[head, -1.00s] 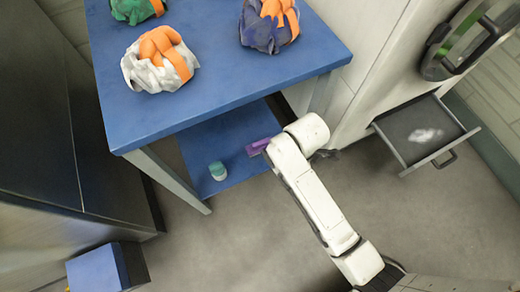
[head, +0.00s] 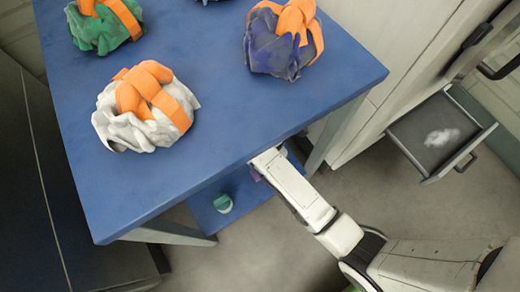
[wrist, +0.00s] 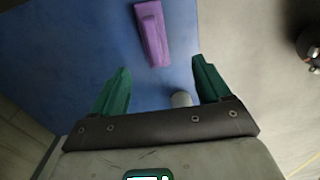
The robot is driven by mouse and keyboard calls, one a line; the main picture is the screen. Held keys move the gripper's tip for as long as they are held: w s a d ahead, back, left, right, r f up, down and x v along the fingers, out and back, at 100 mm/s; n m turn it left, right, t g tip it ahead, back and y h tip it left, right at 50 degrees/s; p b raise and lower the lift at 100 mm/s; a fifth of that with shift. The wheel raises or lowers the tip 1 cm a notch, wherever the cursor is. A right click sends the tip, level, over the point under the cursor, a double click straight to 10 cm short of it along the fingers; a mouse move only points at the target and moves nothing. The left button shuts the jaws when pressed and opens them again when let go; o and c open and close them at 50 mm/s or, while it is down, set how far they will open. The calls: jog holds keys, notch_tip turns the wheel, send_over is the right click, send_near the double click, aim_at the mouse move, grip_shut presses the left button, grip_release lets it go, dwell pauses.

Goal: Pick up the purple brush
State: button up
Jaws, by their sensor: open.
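The purple brush (wrist: 152,34) lies on the blue lower shelf (wrist: 85,45), ahead of my gripper (wrist: 160,72) in the wrist view. It is a long, narrow block shape. In the head view only a sliver of the brush (head: 255,174) shows beside my arm. My gripper's green fingers are open and empty, and the brush is beyond the fingertips, slightly left of the middle.
A small green-and-white container (head: 223,204) stands on the lower shelf; its pale part (wrist: 181,99) shows between my fingers. The blue tabletop (head: 230,130) overhangs the shelf and carries several bags, including a white-and-orange one (head: 145,108). An open drawer (head: 440,135) is at right.

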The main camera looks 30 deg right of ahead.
jog(key=shift+w+f, duration=0.15)
jog(key=shift+w, duration=0.1)
jog(key=shift+w+f, duration=0.1)
jog(key=shift+f, duration=0.25)
jog(key=f+b, duration=0.3)
jog(key=f, duration=0.2)
jog(key=f+b, duration=0.3)
jog(key=f, duration=0.2)
jog(key=shift+w+d, duration=0.15)
jog(key=shift+d, duration=0.05)
jog(key=shift+r, duration=0.15)
jog(key=shift+c, duration=0.3)
jog(key=c, duration=1.1)
jog(key=shift+r, duration=0.1)
jog(key=shift+c, duration=0.2)
